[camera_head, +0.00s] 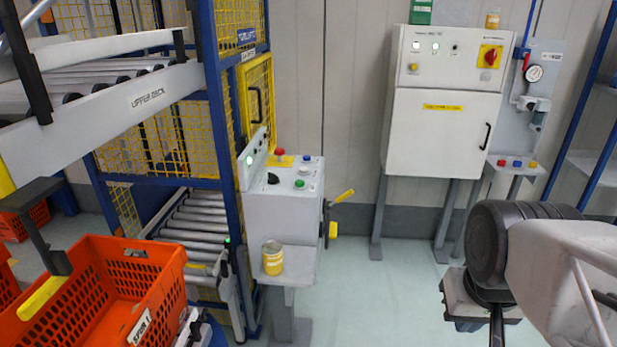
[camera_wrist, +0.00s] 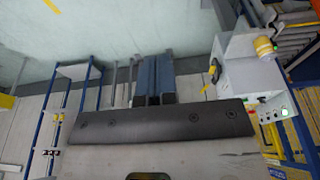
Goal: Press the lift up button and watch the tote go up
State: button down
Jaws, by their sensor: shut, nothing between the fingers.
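The grey control box (camera_head: 284,215) stands beside the lift frame. Its sloped top carries a red mushroom button (camera_head: 280,153) on yellow, a black selector (camera_head: 272,179), a green button (camera_head: 299,184) and small white buttons. Their labels are too small to read, so I cannot tell which is lift up. The box also shows upside down in the wrist view (camera_wrist: 247,82). An orange tote (camera_head: 150,290) sits at the lower left, outside the lift cage. My gripper (camera_head: 497,332) is at the lower right, well apart from the box. Its fingers (camera_wrist: 153,82) are shut and empty.
The blue lift frame (camera_head: 217,95) has yellow mesh, with lower rollers (camera_head: 195,225) inside and the upper deck (camera_head: 150,95) above. A yellow can (camera_head: 273,258) stands on the box's ledge. A yellow-handled lever (camera_head: 344,196) sticks out right. A white cabinet (camera_head: 443,135) is behind. The floor between is clear.

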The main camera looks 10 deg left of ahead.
dwell(0.4)
jog(key=w+a+r+n+t+h, duration=0.1)
jog(key=w+r, duration=0.2)
jog(key=w, duration=0.5)
jog(key=w+a+r+h, duration=0.1)
jog(key=w+r, duration=0.1)
jog(key=w, duration=0.6)
jog(key=n+t, duration=0.5)
send_over(298, 182)
notch_tip(298, 182, down, 4)
jog(key=shift+w+h, duration=0.1)
jog(key=shift+h, duration=0.2)
jog(key=shift+f, duration=0.15)
jog(key=shift+f, duration=4.2)
